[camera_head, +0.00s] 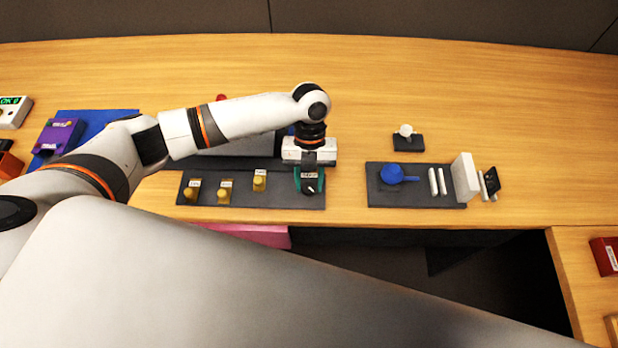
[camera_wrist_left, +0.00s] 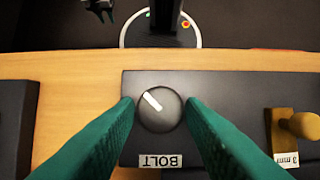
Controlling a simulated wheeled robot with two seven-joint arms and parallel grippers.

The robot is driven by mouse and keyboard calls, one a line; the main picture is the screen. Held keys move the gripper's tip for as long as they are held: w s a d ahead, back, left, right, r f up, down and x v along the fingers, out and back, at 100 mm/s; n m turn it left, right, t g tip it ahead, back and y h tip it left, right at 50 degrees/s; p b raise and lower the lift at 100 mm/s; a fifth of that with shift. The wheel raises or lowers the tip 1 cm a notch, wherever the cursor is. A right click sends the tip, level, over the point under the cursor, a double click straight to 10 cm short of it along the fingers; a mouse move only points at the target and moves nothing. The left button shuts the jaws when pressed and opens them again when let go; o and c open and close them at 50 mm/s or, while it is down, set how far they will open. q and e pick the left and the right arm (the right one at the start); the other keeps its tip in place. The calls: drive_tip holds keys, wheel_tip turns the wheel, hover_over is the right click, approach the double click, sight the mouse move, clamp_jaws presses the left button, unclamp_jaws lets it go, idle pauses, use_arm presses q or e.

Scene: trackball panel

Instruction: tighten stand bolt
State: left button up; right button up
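The bolt knob (camera_wrist_left: 159,108) is a round dark dial with a white pointer line, tilted up to the left. It is on a dark panel (camera_wrist_left: 222,88) beside an upside-down BOLT label (camera_wrist_left: 160,161) in the left wrist view. My left gripper (camera_head: 310,184) points down over the right end of this panel in the head view. Its green fingers (camera_wrist_left: 160,106) stand on both sides of the knob, very close to it. I cannot tell whether they touch it. A dark gripper, apparently my right one (camera_wrist_left: 98,8), shows partly at the top of the left wrist view.
Several yellow pegs with labels (camera_head: 224,197) stand left of the knob in the head view. To the right, another dark panel (camera_head: 410,200) holds a blue round part (camera_head: 393,174), white bars and a white plate (camera_head: 466,177). Bare wood lies between the panels.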

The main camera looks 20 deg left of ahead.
use_arm(q)
drive_tip(key=o, duration=0.3)
drive_tip(key=b+v, duration=0.2)
drive_tip(key=v, duration=1)
drive_tip(key=shift+f, duration=0.1)
